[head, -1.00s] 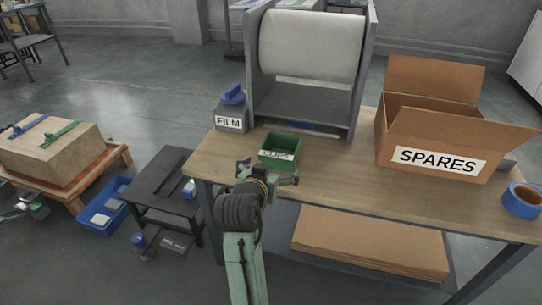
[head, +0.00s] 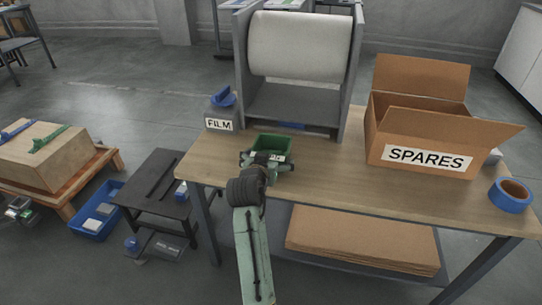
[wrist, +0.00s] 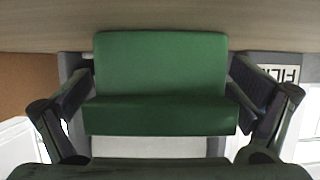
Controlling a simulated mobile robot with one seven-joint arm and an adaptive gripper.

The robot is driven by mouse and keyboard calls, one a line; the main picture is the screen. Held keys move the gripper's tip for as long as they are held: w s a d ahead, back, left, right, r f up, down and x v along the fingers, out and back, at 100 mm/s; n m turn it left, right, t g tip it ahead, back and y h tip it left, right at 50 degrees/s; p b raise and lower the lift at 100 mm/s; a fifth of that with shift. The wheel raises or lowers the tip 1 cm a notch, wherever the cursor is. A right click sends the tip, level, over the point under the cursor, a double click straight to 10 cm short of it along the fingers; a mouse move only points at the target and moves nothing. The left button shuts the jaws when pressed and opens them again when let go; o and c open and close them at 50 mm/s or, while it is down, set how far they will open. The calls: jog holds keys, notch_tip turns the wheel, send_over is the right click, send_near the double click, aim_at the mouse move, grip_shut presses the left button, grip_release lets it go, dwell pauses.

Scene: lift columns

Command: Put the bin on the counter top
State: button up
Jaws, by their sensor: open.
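The green bin (head: 271,144) stands on the wooden bench's counter top (head: 330,180), between the roll stand and the front edge. Its label is hidden now behind my arm in the head view. In the wrist view the bin (wrist: 162,65) fills the middle. My gripper (head: 266,160) is at the bin's near side. In the wrist view my gripper (wrist: 160,95) is open, with one finger on each side of the bin. I cannot tell whether the fingers touch its walls.
A grey FILM box (head: 219,117) and a roll stand (head: 297,105) are behind the bin. An open SPARES carton (head: 420,140) and blue tape (head: 511,195) sit to the right. A low black table (head: 158,190) stands left. The bench's middle front is clear.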

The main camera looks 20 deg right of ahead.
jog(key=shift+r, duration=0.1)
jog(key=c, duration=1.5)
